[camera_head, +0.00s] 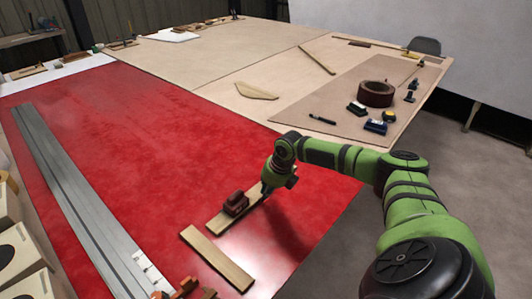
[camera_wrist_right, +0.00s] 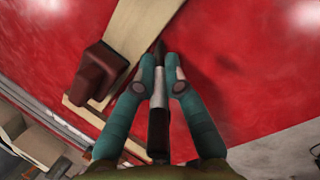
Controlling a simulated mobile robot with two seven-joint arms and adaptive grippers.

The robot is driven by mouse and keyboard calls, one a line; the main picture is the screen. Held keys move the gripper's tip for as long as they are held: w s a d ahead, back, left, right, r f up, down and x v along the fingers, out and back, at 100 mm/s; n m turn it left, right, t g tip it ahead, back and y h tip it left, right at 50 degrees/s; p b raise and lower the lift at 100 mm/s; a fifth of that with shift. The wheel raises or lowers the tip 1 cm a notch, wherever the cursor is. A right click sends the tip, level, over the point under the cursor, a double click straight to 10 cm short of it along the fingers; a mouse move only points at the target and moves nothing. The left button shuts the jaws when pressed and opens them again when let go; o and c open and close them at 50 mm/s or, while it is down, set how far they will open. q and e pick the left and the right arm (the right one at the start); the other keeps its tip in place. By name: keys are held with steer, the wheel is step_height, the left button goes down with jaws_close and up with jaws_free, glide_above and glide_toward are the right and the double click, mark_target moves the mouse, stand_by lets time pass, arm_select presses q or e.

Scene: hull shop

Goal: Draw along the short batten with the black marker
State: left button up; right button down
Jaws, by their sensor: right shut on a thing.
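My right gripper (camera_head: 268,189) is low over the red sheet, at the far right end of a pale wooden batten (camera_head: 219,222). In the right wrist view its teal fingers (camera_wrist_right: 163,84) are shut on a dark marker (camera_wrist_right: 158,130) with a pale band. The marker's dark tip points away, close beside the batten's edge (camera_wrist_right: 138,32); I cannot tell whether it touches the sheet. A dark red block (camera_head: 236,203) sits on this batten. A second pale batten (camera_head: 217,258) lies nearer, at an angle to the first. My left gripper is not in view.
A long grey metal rail (camera_head: 75,195) lies along the left of the red sheet (camera_head: 150,130). Orange-brown tools (camera_head: 185,288) lie at the front. A tape roll (camera_head: 376,94), a pen-like thing (camera_head: 322,119) and small tools lie on the tan board. The middle of the sheet is clear.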

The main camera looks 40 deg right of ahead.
steer(key=shift+d, duration=0.15)
steer(key=shift+d+b, duration=0.5)
steer(key=shift+d, duration=0.2)
steer(key=shift+d, duration=0.1)
steer(key=shift+w+d+b, duration=0.1)
steer(key=shift+d+b, duration=0.35)
steer(key=shift+d, duration=0.15)
steer(key=shift+d, duration=0.2)
steer(key=shift+d+b, duration=0.5)
steer(key=shift+b, duration=0.05)
steer(key=shift+d, duration=0.15)
steer(key=shift+w+d+b, duration=0.1)
steer(key=shift+d+b, duration=0.5)
